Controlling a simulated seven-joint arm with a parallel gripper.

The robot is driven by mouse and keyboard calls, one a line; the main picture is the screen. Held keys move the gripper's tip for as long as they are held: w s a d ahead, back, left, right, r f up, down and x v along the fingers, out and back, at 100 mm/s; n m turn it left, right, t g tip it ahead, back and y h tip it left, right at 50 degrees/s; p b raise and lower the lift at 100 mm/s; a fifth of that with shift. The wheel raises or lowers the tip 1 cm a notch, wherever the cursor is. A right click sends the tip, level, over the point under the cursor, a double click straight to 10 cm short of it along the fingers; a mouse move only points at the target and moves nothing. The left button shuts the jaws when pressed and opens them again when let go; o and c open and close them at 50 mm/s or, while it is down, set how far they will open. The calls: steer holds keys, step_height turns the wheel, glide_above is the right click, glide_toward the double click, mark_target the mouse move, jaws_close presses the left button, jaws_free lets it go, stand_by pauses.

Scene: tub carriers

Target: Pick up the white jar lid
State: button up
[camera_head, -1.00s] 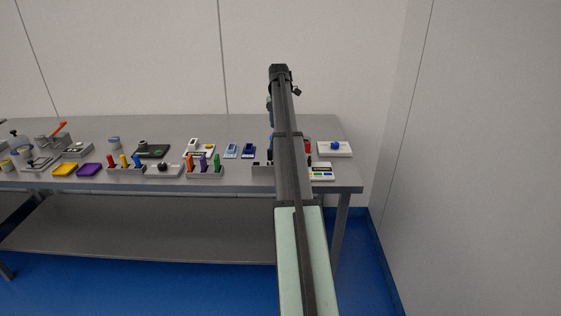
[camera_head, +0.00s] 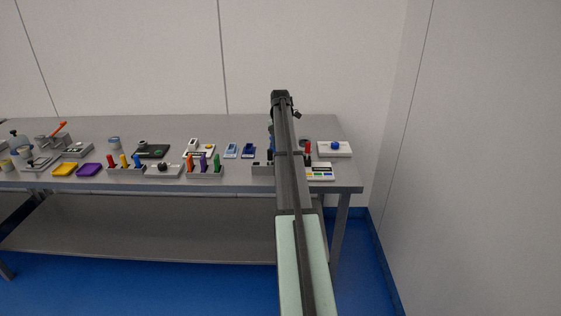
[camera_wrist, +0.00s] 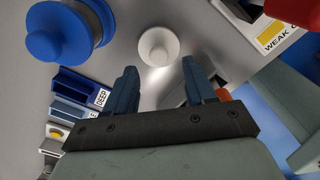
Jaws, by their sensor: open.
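The white jar lid (camera_wrist: 158,46) shows in the wrist view as a small round white piece with a raised centre knob. It rests on the grey table, just beyond my fingertips and between their lines. My gripper (camera_wrist: 158,72) is open, with one blue finger on each side and nothing between them. The lid is apart from both fingers. In the head view my arm covers this part of the table, so I cannot make out the lid or the fingers there.
A large blue round knobbed piece (camera_wrist: 58,33) stands close to the left of the lid. A blue tray labelled DEEP (camera_wrist: 78,86) lies below it. A WEAK-labelled block (camera_wrist: 275,38) is at the right. Several fixtures line the table (camera_head: 240,125); its back strip is clear.

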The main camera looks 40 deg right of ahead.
steer(key=shift+d+f, duration=0.15)
steer(key=shift+f, duration=1.8)
steer(key=shift+c, duration=0.5)
jaws_close()
